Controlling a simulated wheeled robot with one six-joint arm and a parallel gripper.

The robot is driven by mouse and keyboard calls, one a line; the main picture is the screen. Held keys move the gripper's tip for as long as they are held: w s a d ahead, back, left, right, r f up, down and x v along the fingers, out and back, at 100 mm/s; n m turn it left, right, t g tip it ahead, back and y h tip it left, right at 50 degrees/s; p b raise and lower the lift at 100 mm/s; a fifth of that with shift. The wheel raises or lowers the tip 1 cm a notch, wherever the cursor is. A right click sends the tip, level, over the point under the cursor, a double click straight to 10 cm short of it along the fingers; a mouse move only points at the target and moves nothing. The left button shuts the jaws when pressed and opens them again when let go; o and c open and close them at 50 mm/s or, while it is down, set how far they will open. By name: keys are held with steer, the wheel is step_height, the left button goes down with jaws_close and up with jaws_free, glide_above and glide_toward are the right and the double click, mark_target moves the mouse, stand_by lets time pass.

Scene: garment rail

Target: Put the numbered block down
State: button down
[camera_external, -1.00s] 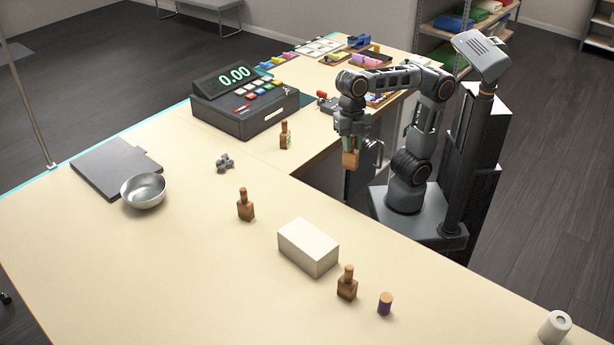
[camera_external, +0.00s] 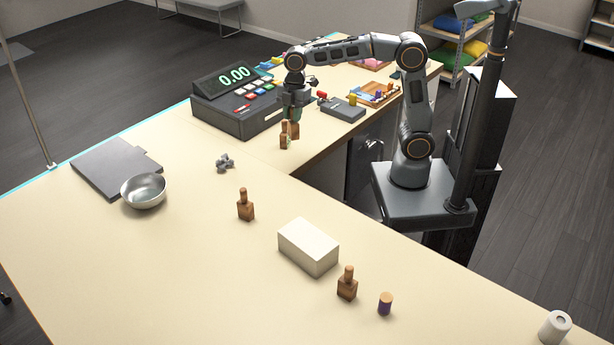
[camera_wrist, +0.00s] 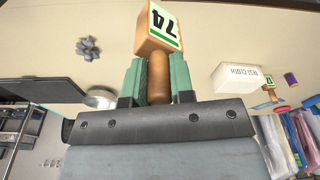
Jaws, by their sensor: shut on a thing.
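A wooden block (camera_wrist: 158,28) with a round stem and a white label edged in green, reading 74 and turned over in the wrist view, is in my gripper (camera_wrist: 157,80). The green fingers are shut on its stem. In the external view my gripper (camera_external: 292,112) points down over the far part of the counter, with the held block (camera_external: 294,130) below it. A similar wooden block (camera_external: 284,140) with a green-marked label stands there, overlapping the held block in the picture. I cannot tell whether they touch, or whether the held block meets the counter.
The cash register (camera_external: 240,100) stands close on the left of my gripper. A grey bow (camera_external: 225,162), a metal bowl (camera_external: 144,190), a white box (camera_external: 308,246), more wooden blocks (camera_external: 246,206) and a purple cylinder (camera_external: 385,303) stand nearer. The counter around the bow is clear.

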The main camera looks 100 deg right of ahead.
steer(key=w+d+f+m+h+p, duration=0.2)
steer(key=w+d+m+p, duration=0.1)
steer(key=w+d+m, duration=0.9)
steer(key=shift+n+t, duration=0.3)
steer(key=shift+t, duration=0.1)
steer(key=shift+s+d+f+p, duration=0.2)
steer(key=shift+s+f, duration=0.1)
steer(key=shift+f, duration=1.4)
steer(key=shift+s+d+f+p, duration=0.15)
steer(key=shift+s+f, duration=0.1)
steer(key=shift+f, duration=1.5)
steer(key=shift+s+d+f+p, duration=0.1)
steer(key=shift+s+f+p, duration=0.15)
steer(key=shift+f, duration=1.45)
steer(key=shift+f, duration=0.1)
steer(key=shift+f+b, duration=0.15)
steer(key=shift+b, duration=0.15)
steer(key=c, duration=1)
jaws_free()
